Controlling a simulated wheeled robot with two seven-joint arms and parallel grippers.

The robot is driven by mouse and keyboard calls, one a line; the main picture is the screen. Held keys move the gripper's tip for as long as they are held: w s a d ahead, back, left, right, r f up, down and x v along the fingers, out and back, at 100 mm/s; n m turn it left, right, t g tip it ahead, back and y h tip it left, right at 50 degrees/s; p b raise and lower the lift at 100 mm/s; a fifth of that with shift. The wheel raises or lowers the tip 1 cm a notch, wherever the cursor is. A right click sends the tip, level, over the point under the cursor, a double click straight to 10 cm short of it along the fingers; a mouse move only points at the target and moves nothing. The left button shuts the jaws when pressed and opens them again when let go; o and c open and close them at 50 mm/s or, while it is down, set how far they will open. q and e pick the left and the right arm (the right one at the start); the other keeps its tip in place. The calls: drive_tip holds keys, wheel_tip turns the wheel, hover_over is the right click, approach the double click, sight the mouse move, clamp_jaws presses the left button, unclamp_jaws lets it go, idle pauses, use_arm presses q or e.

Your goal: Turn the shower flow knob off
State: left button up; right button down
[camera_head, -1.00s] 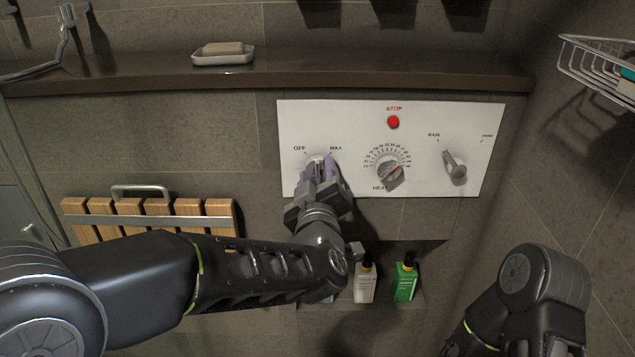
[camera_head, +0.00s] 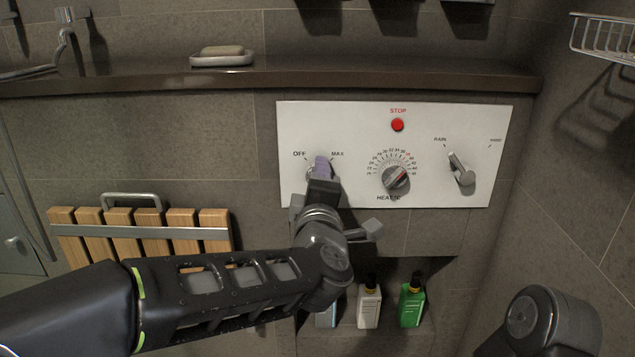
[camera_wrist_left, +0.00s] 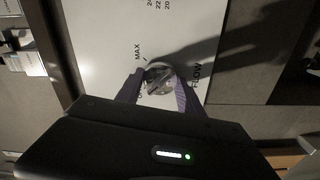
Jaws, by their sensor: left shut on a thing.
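The white shower panel (camera_head: 350,130) is on the tiled wall. Its flow knob (camera_wrist_left: 158,76) is round and metallic, with a raised grip bar, in the left wrist view. My left gripper (camera_wrist_left: 160,84) has its two purple-lined fingers on either side of the knob and is shut on it. In the head view my left gripper (camera_head: 321,166) covers most of the knob, below the OFF (camera_head: 299,154) and MAX (camera_head: 337,154) labels. The knob's exact pointing direction is hard to tell. My right arm shows at lower right, but its gripper is out of view.
The panel also holds a red stop button (camera_head: 397,125), a heat dial (camera_head: 396,177) and a rain lever (camera_head: 461,170). A ledge (camera_head: 400,78) with a soap dish (camera_head: 222,60) runs above. A wooden slatted seat (camera_head: 140,238) is at left; several bottles stand below the panel.

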use_arm(q)
drive_tip(key=shift+d+r, duration=0.2)
drive_tip(key=shift+r, duration=0.1)
drive_tip(key=o, duration=1)
drive_tip(key=shift+o, duration=1.4)
drive_tip(key=shift+d, duration=0.1)
drive_tip(key=shift+o, duration=0.5)
drive_tip(key=shift+f, duration=0.15)
drive_tip(key=s+p, duration=0.1)
drive_tip(key=s, duration=0.7)
